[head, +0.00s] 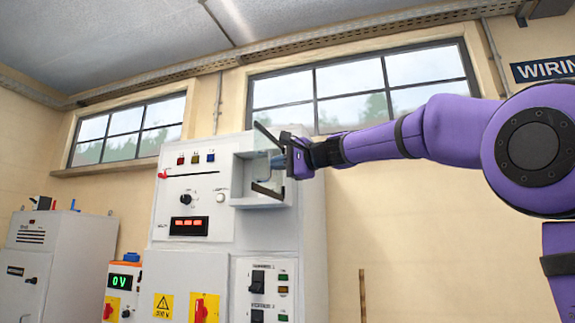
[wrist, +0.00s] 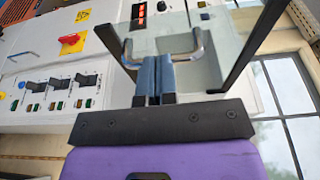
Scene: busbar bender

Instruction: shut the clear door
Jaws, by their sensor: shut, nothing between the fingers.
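The clear door (head: 266,150) stands open, swung out from a small recessed box on the grey cabinet, with dark strips along its top and bottom edges. In the wrist view the clear pane (wrist: 225,25) fills the upper middle, between black edge strips. A U-shaped metal handle (wrist: 197,45) is on it. My gripper (head: 264,164) is at the door. In the wrist view its blue fingers (wrist: 153,62) are shut and empty, in front of the handle's middle and hiding part of it. I cannot tell whether they touch the handle.
The grey cabinet (head: 186,215) carries switches, lamps and a red display (head: 188,226). The door's recess (head: 243,180) is on its upper right. A smaller cabinet (head: 62,255) stands at the left.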

